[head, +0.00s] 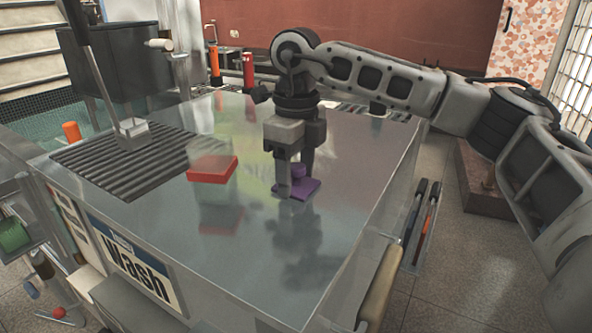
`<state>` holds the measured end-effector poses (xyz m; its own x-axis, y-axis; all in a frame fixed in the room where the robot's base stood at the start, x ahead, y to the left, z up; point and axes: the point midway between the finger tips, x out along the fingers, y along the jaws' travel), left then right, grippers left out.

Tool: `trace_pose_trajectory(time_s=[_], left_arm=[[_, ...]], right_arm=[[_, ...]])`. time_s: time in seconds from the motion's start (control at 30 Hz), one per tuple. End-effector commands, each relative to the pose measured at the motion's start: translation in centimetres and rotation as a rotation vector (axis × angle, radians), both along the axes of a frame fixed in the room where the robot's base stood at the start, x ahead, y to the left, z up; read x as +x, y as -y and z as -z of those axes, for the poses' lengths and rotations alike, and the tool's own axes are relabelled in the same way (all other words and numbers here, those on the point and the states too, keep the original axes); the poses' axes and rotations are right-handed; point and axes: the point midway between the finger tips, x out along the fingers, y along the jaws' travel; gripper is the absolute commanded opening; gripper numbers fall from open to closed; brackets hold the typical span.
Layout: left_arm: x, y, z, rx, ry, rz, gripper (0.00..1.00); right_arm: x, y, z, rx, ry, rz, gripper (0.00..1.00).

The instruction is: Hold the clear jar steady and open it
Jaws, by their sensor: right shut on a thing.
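The clear jar (213,193) stands on the metal worktop, left of the middle in the head view. It is see-through with a red band or lid (212,170); a clear, faint block shape shows above the red part. My right gripper (295,181) points down to the right of the jar, apart from it. It is shut on a purple piece (306,188) with a flat base and a raised knob, at the worktop surface. The fingers partly hide the purple piece. My left gripper is not in view, and nothing holds the jar.
A dark ribbed drain grid (120,165) lies left of the jar, with a small metal box on a pole (132,127) over it. Red bottles (248,70) stand behind the worktop (330,255). Its front right area is clear. A tool holder (424,225) hangs on the right side.

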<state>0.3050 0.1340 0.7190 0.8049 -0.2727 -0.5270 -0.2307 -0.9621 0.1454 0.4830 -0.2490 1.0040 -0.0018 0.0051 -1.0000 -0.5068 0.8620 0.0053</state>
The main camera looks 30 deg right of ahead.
Motion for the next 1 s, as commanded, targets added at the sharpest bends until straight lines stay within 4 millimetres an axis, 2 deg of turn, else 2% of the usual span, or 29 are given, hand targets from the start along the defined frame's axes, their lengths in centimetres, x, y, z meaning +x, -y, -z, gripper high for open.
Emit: trace_pose_trajectory(time_s=[0.03,0.07,0.1,0.13,0.4,0.57,1.0], left_arm=[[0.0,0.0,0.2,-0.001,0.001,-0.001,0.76],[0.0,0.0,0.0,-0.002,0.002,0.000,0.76],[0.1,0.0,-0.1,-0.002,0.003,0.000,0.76],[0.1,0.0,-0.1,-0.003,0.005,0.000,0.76],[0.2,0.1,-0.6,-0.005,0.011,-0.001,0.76],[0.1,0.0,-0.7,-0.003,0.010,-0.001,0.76],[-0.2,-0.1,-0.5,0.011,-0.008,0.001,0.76]], right_arm=[[0.0,0.0,0.3,-0.001,-0.001,0.000,0.30],[0.0,0.0,0.2,-0.001,-0.001,0.000,0.63],[0.0,0.0,0.2,-0.001,-0.001,0.000,0.74],[0.0,0.0,0.2,-0.001,-0.001,0.000,0.79],[0.0,0.0,0.1,0.000,0.000,0.000,0.79],[0.1,0.0,-1.2,0.002,0.003,0.000,0.79],[0.1,0.0,-10.3,0.000,0.001,-0.001,0.79]])
